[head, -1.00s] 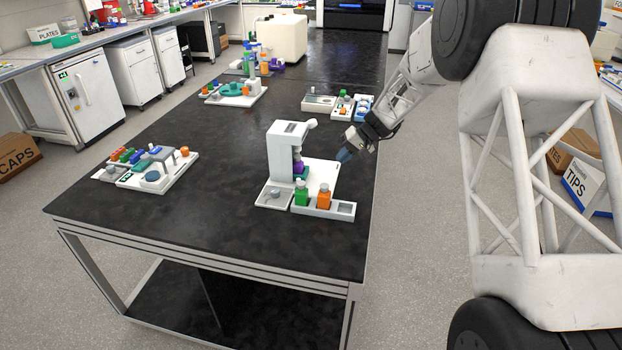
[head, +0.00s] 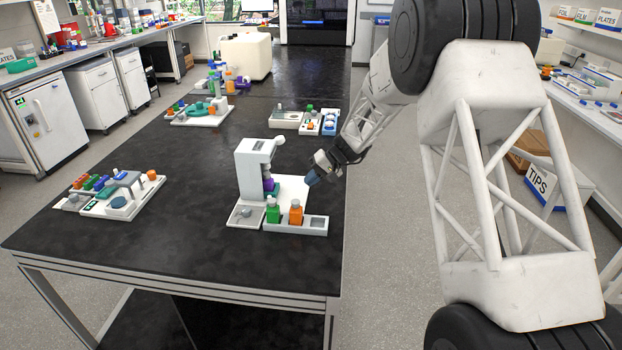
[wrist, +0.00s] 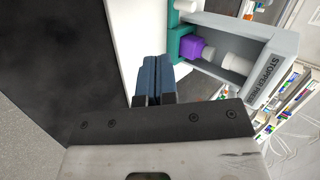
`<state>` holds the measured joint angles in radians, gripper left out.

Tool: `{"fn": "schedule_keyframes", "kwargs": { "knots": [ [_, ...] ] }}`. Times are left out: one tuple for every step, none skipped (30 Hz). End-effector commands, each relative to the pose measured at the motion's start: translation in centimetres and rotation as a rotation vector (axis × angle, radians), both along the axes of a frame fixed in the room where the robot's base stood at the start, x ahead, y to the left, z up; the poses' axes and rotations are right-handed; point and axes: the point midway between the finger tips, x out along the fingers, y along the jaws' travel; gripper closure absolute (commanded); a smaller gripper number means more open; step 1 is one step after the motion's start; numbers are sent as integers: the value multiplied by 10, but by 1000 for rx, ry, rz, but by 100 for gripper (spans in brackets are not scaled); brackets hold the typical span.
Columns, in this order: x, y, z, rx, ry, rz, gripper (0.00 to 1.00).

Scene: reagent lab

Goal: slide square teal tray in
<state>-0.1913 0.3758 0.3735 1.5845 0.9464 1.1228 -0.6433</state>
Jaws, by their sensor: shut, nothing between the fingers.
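The square teal tray (wrist: 176,44) shows in the wrist view as a teal piece at the open side of a grey press (wrist: 240,35). A purple block-like container (wrist: 192,50) sits at the tray. In the head view, the tray (head: 276,188) is a small teal patch by the white press (head: 253,165), partly hidden. My gripper (head: 312,178) is to the right of the press, over or beside its white base. In the wrist view, my gripper (wrist: 153,72) has its blue fingers together and empty, close to the tray's outer side. Contact cannot be told.
A green bottle (head: 273,213) and an orange bottle (head: 296,214) stand in a grey rack in front of the press. A small flat tray with a knob (head: 245,214) is at its left. Other stations stand farther left and back. The black table between is clear.

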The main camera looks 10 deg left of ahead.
Motion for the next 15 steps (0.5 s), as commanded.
{"fn": "schedule_keyframes", "kwargs": {
  "knots": [
    [-2,5,-5,0,1,1,100],
    [-3,8,-7,0,2,2,100],
    [-4,12,-11,0,3,2,100],
    [-4,15,-14,0,2,1,100],
    [-5,18,-16,0,2,1,100],
    [-6,22,-21,-1,2,1,100],
    [-7,25,-24,0,1,1,100],
    [-8,29,-27,0,1,1,100],
    [-9,33,-31,0,2,2,100],
    [-10,37,-35,0,2,2,100],
    [-11,40,-38,0,2,2,100],
    [-12,44,-42,0,1,1,100],
    [-13,47,-45,0,1,1,100],
    [-14,50,-48,0,1,2,100],
    [-15,55,-52,0,1,2,100]
  ]
}}
